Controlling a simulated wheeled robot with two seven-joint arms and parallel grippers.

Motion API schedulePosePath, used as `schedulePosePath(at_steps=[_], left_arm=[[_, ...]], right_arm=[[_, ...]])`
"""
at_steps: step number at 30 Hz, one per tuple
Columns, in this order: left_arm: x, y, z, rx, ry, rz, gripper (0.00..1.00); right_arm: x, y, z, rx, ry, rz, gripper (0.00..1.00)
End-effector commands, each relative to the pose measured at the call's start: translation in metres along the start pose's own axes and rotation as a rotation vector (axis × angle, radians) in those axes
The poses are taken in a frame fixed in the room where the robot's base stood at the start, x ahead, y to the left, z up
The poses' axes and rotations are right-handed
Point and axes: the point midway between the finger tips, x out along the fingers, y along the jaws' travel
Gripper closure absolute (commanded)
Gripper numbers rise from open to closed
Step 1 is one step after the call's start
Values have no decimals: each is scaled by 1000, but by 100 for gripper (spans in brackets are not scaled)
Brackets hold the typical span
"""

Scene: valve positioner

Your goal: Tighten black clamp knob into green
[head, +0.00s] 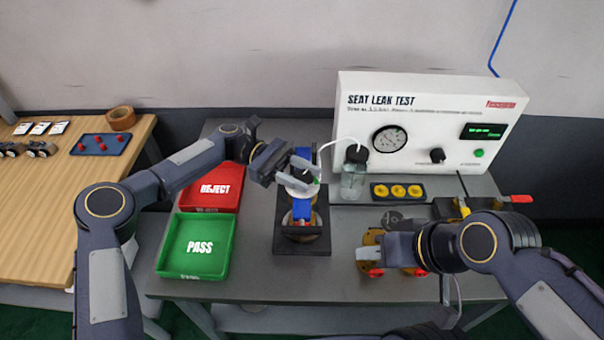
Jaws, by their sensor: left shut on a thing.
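My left gripper (304,171) reaches in from the left over the clamp fixture. It is shut on the black clamp knob (303,177), which is mostly hidden between the fingers. A pale round dial (299,189) lies under the knob, with a small speck of green at its right side. Below it is a blue part (302,210) in the fixture, on a dark base plate (286,246). My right gripper (372,254) is low over brass parts with red handles (375,271) at the right; its finger gap is not clear.
The red REJECT tray (237,201) and green PASS tray (166,263) stand left of the fixture. The white leak test box (425,98), a clear bottle (353,183) and a yellow-dotted block (377,196) stand behind and right. Bare grey table (250,285) shows in front.

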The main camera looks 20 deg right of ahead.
Motion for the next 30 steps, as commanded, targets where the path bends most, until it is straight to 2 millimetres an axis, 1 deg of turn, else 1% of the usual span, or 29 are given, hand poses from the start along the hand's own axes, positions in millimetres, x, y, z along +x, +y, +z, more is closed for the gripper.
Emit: schedulePosePath(at_steps=[6, 7, 11, 19, 22, 26, 30], left_arm=[[1, 0, -2, -4, 1, -2, 84], [1, 0, -2, -4, 1, -1, 57], [1, 0, -2, -3, 1, -1, 40], [0, 0, -1, -2, 1, 0, 40], [-6, 0, -2, -2, 1, 1, 40], [-25, 1, -4, -2, 3, 4, 40], [-50, 1, -4, -1, 2, 4, 40]], right_arm=[[0, 0, 0, 0, 0, 0, 64], [0, 0, 0, 0, 0, 0, 64], [0, 0, 0, 0, 0, 0, 64], [0, 0, 0, 0, 0, 0, 64], [2, 1, 1, 0, 0, 0, 64], [7, 3, 3, 0, 0, 0, 64], [11, 5, 6, 0, 0, 0, 64]])
